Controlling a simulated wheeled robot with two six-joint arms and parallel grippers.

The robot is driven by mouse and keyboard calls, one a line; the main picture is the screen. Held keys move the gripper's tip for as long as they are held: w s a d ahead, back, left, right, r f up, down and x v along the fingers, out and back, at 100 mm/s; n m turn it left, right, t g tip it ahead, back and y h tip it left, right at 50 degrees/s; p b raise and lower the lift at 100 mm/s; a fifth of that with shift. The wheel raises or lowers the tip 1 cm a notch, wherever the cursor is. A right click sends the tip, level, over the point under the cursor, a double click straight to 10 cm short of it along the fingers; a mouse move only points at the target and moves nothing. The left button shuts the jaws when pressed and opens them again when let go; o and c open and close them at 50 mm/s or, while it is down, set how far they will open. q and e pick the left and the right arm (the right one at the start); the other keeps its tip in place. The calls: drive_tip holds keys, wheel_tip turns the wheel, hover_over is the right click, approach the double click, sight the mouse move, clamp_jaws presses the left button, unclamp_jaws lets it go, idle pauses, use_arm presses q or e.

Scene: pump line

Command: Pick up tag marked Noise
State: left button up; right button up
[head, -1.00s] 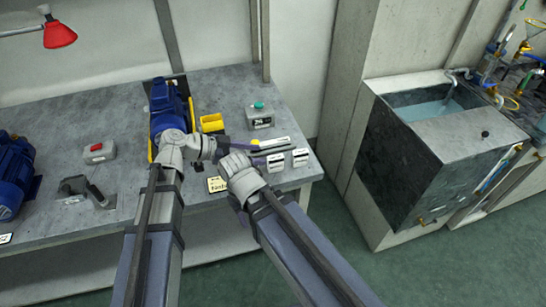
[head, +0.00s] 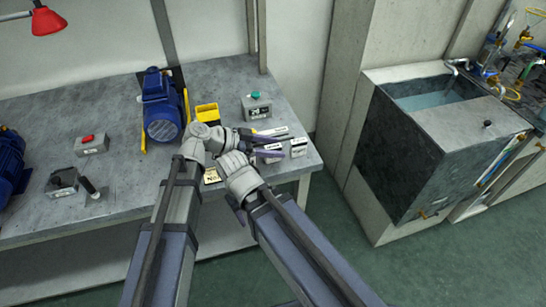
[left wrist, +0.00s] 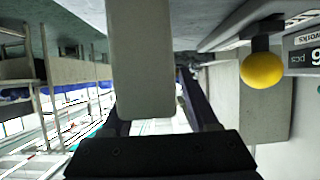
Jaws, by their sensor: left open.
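A pale yellow tag (head: 211,175) lies near the table's front edge, partly hidden by my arms; its dark lettering seems to begin with "No" but is too small to read surely. White tags lie at the right end: one (head: 299,147) near the corner, one (head: 271,158) beside it partly covered, and a longer one (head: 273,131) behind. My left gripper (head: 272,146) points right over these tags, its fingers apart and apparently empty. My right arm's hand is folded close below it; its fingers are mostly hidden. No tag is clear in the left wrist view.
A blue motor (head: 161,105), a yellow bin (head: 207,113) and a grey box with a green button (head: 256,105) stand behind my grippers. A red-button box (head: 92,145) sits left. A water tank (head: 440,145) stands right, across a floor gap.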

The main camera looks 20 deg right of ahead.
use_arm(q)
drive_tip(key=shift+c, duration=0.3)
clamp_jaws()
idle(0.4)
